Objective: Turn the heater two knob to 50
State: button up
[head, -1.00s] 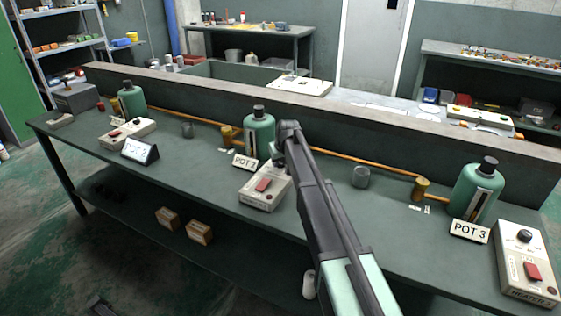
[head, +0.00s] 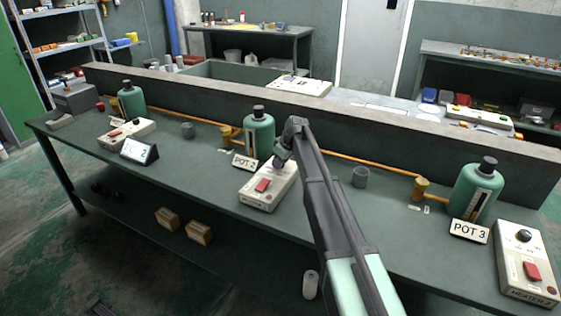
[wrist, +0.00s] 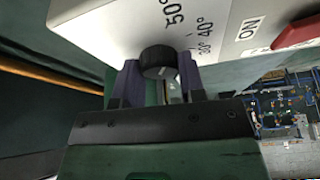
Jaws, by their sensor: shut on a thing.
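The middle heater box, white with a red switch (head: 263,186), stands on the bench in front of the POT 2 sign (head: 244,162). My gripper (head: 280,163) is at the far end of this box and hides its knob in the head view. In the wrist view the black round knob (wrist: 158,61) sits between the two purple fingers of my gripper (wrist: 157,80), which are shut on it. Marks for 50, 40 and 30 degrees (wrist: 190,25) show on the box face beside the knob. I cannot tell which mark the knob points to.
A green bottle (head: 260,135) stands close behind the gripper. A grey cup (head: 360,177) and an orange pipe (head: 365,161) are to the right. Another heater (head: 526,262) stands at the right end, and one more (head: 127,134) at the left.

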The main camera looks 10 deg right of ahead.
dwell(0.3)
jog(key=o, duration=0.9)
jog(key=shift+r, duration=0.1)
jog(key=p+v, duration=1)
jog(key=shift+s+d+r, duration=0.1)
jog(key=shift+r, duration=0.2)
